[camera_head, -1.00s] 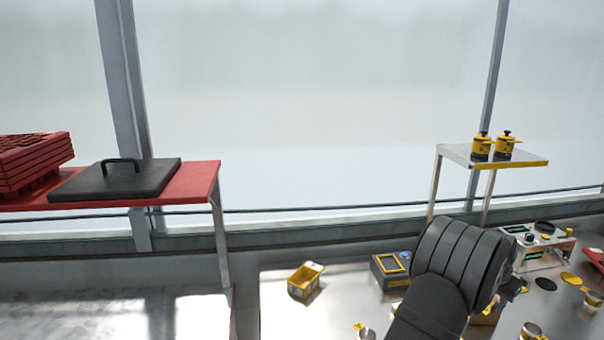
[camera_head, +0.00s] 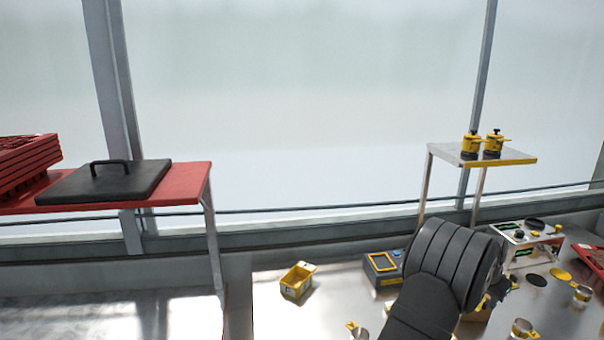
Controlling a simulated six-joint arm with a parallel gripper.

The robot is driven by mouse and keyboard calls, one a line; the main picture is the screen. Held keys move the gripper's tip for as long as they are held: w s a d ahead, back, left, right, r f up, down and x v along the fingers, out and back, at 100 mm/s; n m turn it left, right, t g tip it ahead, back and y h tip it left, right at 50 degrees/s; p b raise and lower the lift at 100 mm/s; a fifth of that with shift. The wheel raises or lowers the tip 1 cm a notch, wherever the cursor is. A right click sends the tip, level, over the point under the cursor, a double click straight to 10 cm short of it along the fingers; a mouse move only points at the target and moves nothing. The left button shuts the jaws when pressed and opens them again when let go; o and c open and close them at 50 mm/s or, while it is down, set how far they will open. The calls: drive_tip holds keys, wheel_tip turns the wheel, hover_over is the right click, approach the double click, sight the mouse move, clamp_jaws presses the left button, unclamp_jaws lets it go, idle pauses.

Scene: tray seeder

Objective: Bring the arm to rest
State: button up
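My arm shows at the lower right as a thick dark ribbed link above the metal bench (camera_head: 330,318). My gripper is not clearly visible; the link hides most of what lies behind it. I cannot tell whether the gripper holds anything.
A yellow bin (camera_head: 297,281) and a dark box with a yellow-framed panel (camera_head: 382,268) stand left of the arm. A white-topped stand (camera_head: 527,238), small cans and discs lie right. A raised shelf (camera_head: 482,154) holds two yellow pots. A red table (camera_head: 190,184) bears a black lid (camera_head: 108,181) and stacked red trays (camera_head: 25,168).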

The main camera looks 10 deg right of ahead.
drive_tip(key=shift+x, duration=1.05)
drive_tip(key=s+r, duration=1.1)
drive_tip(key=r, duration=0.1)
drive_tip(key=w+a+f+n+t, duration=0.1)
drive_tip(key=w+a+f+n, duration=0.2)
drive_tip(key=w+a, duration=1.55)
drive_tip(key=w+a+f+n, duration=0.1)
drive_tip(key=w+a, duration=0.1)
drive_tip(key=a, duration=0.7)
drive_tip(key=w+a+f+n+y, duration=0.1)
drive_tip(key=w+a+n, duration=0.1)
drive_tip(key=a, duration=0.7)
drive_tip(key=w+a+f+n+t, duration=0.1)
drive_tip(key=w+a, duration=0.3)
drive_tip(key=a, duration=0.6)
drive_tip(key=shift+y, duration=0.4)
drive_tip(key=shift+w, duration=0.1)
